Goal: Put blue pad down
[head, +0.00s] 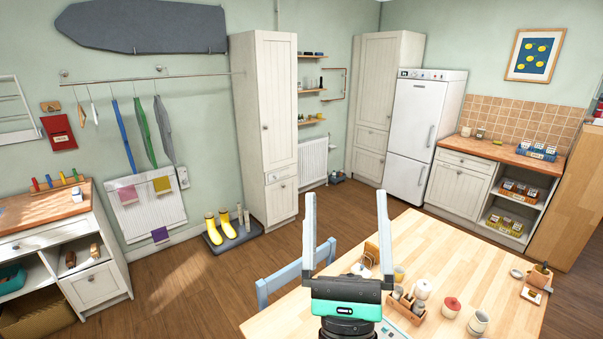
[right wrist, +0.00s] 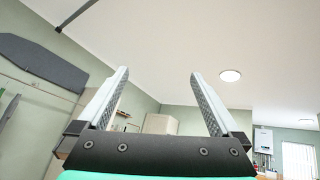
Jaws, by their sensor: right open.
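My right gripper (head: 346,195) is open and empty, pointing up, in front of the wooden table and a light blue chair. In the right wrist view its two fingers (right wrist: 158,73) stand wide apart with only wall and ceiling behind them. I cannot make out a blue pad for certain. A pale flat item (head: 394,328) lies on the table beside my gripper's base, partly hidden. My left gripper is not in view.
The table (head: 450,260) holds a wooden caddy (head: 408,303) with jars, a red-lidded pot (head: 451,307) and cups. The light blue chair (head: 284,280) stands at its left edge. Yellow boots (head: 220,226) stand by the wall. Floor left of the chair is clear.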

